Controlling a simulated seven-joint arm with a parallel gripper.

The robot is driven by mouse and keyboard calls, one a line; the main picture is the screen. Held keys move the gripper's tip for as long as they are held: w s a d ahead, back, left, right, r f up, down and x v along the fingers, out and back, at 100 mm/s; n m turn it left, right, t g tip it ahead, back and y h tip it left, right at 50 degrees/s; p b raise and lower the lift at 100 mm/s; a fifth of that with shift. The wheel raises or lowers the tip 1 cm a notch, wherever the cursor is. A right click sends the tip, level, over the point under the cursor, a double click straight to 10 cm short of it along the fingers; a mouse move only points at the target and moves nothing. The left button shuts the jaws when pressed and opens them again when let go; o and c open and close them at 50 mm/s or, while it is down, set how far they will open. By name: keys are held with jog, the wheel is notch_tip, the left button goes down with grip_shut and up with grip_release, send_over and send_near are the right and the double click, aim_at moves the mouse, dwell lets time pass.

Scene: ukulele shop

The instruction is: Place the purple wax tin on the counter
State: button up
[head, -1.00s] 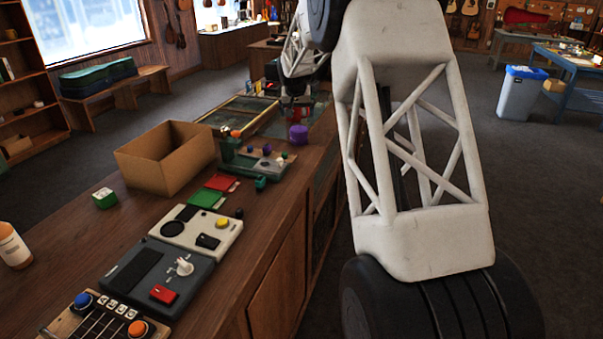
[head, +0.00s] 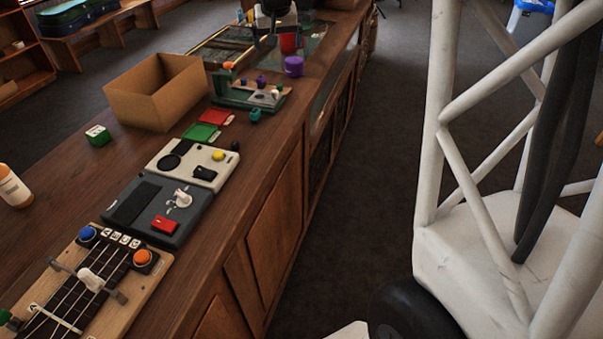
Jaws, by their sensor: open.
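The purple wax tin (head: 293,66) is a small round purple tin. It sits on the wooden counter (head: 222,235), close to its right edge, at the far part of the head view. My gripper (head: 278,42) is at the top of the view, just beyond the tin. Its dark fingers are apart, and it does not hold the tin. A red object (head: 291,43) shows by the fingers; I cannot tell if they touch it. The upper part of my gripper is cut off by the frame.
An open cardboard box (head: 155,95) stands left of a green device (head: 245,95). Red and green cards, a white box device (head: 193,163), a dark grey device (head: 155,210) and a fretted board (head: 90,275) line the counter.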

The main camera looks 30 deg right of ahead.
jog(key=s+a+n, duration=0.1)
jog(key=s+a, duration=0.3)
jog(key=s, duration=0.6)
jog(key=s+a+n, duration=0.1)
jog(key=s+a, duration=0.3)
jog(key=s, duration=0.6)
jog(key=s+a+f, duration=0.2)
jog(key=s+f, duration=0.1)
jog(key=s, duration=0.7)
jog(key=s+a+f+n+y, duration=0.1)
jog(key=s+a+f, duration=0.2)
jog(key=s, duration=0.8)
jog(key=shift+s+a+g, duration=0.3)
jog(key=shift+g, duration=0.1)
